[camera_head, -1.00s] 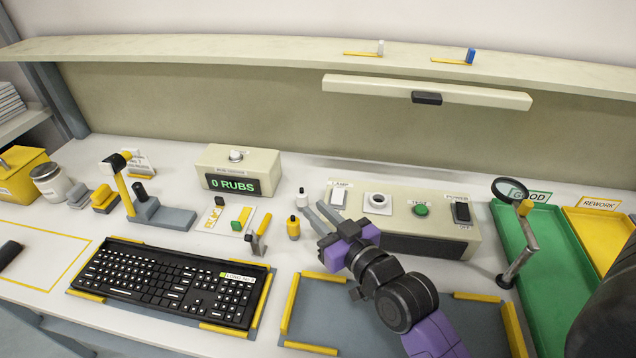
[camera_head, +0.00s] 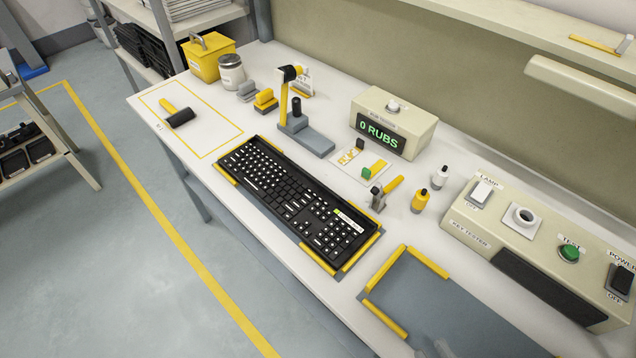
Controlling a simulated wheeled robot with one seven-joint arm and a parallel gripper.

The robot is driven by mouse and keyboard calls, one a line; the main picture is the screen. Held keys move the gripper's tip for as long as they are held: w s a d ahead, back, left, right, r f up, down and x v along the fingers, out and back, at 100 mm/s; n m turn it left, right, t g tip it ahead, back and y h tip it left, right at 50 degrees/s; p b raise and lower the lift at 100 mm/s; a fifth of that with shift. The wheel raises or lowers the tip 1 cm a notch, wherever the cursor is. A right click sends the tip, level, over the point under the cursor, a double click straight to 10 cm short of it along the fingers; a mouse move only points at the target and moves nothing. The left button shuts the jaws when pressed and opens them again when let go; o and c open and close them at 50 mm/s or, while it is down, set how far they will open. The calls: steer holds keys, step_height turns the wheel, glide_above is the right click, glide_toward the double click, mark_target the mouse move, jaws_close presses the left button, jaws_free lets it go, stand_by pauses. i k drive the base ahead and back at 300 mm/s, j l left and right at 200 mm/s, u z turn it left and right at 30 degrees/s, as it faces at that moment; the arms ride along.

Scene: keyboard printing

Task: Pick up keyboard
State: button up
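The black keyboard (camera_head: 292,205) with white-marked keys lies flat on the white workbench. It rests on a grey mat with yellow corner guides (camera_head: 365,252), and a small white and green label sits near its right end. Nothing covers the keyboard. My gripper is not in view now.
Right of the keyboard is an empty grey mat with yellow guides (camera_head: 402,250). Behind are a counter box reading 0 RUBS (camera_head: 392,122), a yellow-armed stand (camera_head: 305,135) and small bottles (camera_head: 420,200). A roller (camera_head: 179,116) lies left. Floor in front is clear.

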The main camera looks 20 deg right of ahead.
mark_target(331, 225)
steer(key=i+j+z, duration=0.1)
steer(key=z, duration=0.35)
steer(key=j+z, duration=0.25)
steer(key=z, duration=0.2)
steer(key=j+z, duration=0.2)
steer(key=z, duration=0.2)
steer(key=j+z, duration=0.15)
steer(key=j, duration=0.25)
steer(key=k+j+z, duration=0.1)
steer(key=j, duration=0.3)
steer(key=j+z, duration=0.15)
steer(key=j, duration=0.3)
steer(key=k+j+z, duration=0.1)
steer(key=j, duration=0.3)
steer(key=k+j+z, duration=0.15)
steer(key=j, duration=0.2)
steer(key=k+j+z, duration=0.15)
steer(key=j, duration=0.25)
steer(key=j+z, duration=0.1)
steer(key=j, duration=0.3)
steer(key=k, duration=0.05)
